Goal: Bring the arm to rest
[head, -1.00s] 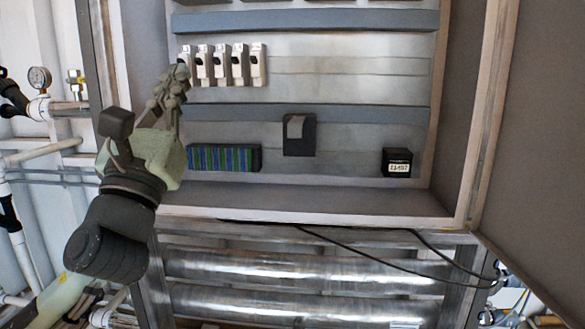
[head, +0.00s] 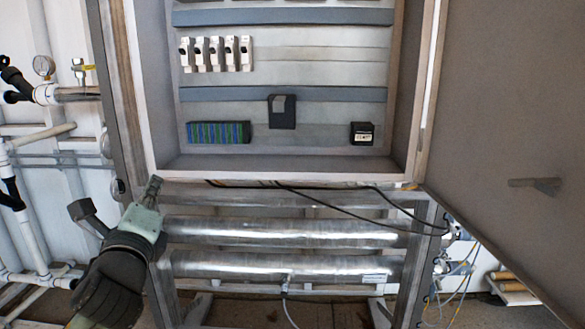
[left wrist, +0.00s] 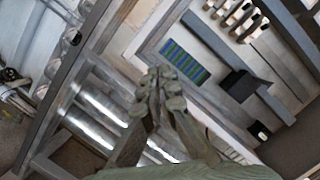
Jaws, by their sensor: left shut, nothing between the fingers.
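My left gripper (head: 152,190) is shut and empty. In the head view it points up just below the lower left corner of the open cabinet (head: 290,177), in front of the frame and apart from the breakers. In the left wrist view its closed fingers (left wrist: 160,92) fill the middle, with the cabinet behind them to the upper right. A row of white breakers (head: 216,53) sits on the cabinet's upper rail. My right gripper is not in view.
Below the cabinet run silver tubes (head: 290,233) with black cables hanging across. The open cabinet door (head: 500,130) stands at the right. White pipes and a gauge (head: 44,67) are at the left. A green-blue terminal block (head: 218,132) and black modules (head: 282,111) sit inside the cabinet.

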